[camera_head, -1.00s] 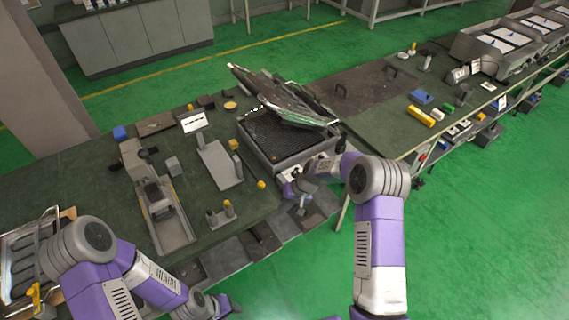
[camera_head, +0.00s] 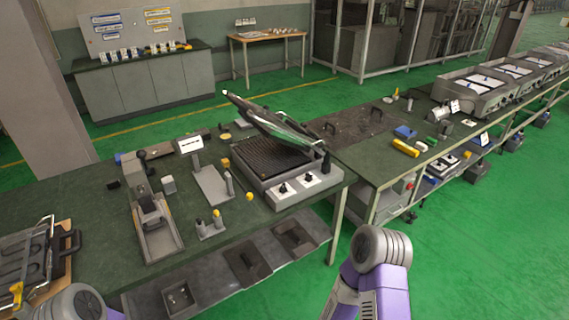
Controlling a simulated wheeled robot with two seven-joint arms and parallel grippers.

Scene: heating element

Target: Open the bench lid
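The bench unit (camera_head: 283,186) stands at the middle of the green workbench, with a light front panel carrying dark knobs. Its lid (camera_head: 272,122) is tilted up, hinged open over a dark ridged plate (camera_head: 262,157). Nothing of mine touches the lid.
A press-like device (camera_head: 153,220) and a small stand (camera_head: 212,185) stand left of the unit. A rack (camera_head: 30,262) lies at the far left. A yellow block (camera_head: 405,148) and a blue block (camera_head: 405,132) lie on the right bench. The green floor (camera_head: 470,250) at the right is clear.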

